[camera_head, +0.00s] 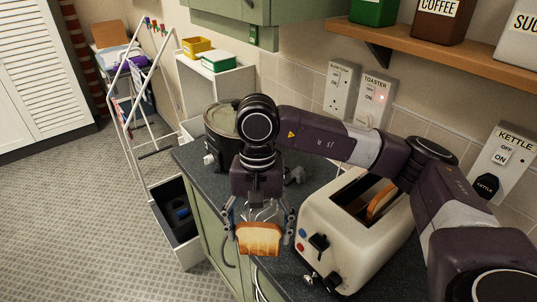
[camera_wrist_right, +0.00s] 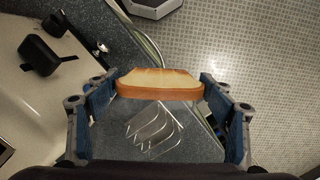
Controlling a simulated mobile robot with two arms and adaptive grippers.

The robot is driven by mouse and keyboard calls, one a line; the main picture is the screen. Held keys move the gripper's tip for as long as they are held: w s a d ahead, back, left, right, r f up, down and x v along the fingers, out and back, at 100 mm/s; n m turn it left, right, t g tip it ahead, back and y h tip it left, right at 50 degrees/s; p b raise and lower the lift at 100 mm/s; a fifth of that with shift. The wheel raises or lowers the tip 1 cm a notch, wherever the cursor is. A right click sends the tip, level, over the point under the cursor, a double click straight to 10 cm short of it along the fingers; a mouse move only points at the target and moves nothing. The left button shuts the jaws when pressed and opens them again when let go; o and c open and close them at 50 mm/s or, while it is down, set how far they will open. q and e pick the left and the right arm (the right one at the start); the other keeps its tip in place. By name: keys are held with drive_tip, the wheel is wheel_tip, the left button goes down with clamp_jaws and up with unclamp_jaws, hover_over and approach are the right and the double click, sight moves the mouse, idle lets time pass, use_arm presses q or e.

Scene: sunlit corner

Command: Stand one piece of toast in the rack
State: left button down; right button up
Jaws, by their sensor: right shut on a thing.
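My right gripper (camera_head: 258,228) points down and is shut on a slice of toast (camera_head: 258,240), holding it between its two fingers. In the right wrist view the toast (camera_wrist_right: 160,84) spans between the blue-grey fingers. The wire toast rack (camera_wrist_right: 153,128) stands on the dark worktop, with several thin metal loops. In the head view the rack (camera_head: 262,210) shows only partly, between the fingers and just behind the toast. The toast appears above and beside the rack, not between its wires. A second slice (camera_head: 381,199) sticks up from the cream toaster's (camera_head: 340,240) slot. My left gripper is not in view.
A steel pot (camera_head: 222,125) stands at the worktop's far end. The worktop (camera_head: 315,172) is narrow, and its edge drops to the tiled floor (camera_head: 80,215) on the left. An open drawer (camera_head: 176,250) juts out below. Wall switches and a shelf are behind.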

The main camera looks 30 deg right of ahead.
drive_tip(key=w+d+r+m+t+p, duration=0.25)
drive_tip(key=w+d+m, duration=0.4)
drive_tip(key=m, duration=0.75)
drive_tip(key=w+d+r+m+t+p, duration=0.1)
drive_tip(key=w+d+r+m+p, duration=0.15)
drive_tip(key=w+m, duration=0.85)
wheel_tip(320, 180, down, 8)
drive_tip(key=s+m+b, duration=0.2)
drive_tip(key=b, duration=0.3)
drive_tip(key=shift+f+m+h, duration=0.15)
drive_tip(key=shift+m+h, duration=0.15)
drive_tip(key=shift+h, duration=0.1)
drive_tip(key=o, duration=1.1)
wheel_tip(320, 180, up, 12)
drive_tip(key=s, duration=0.1)
drive_tip(key=shift+s+d, duration=0.15)
drive_tip(key=shift+s, duration=0.2)
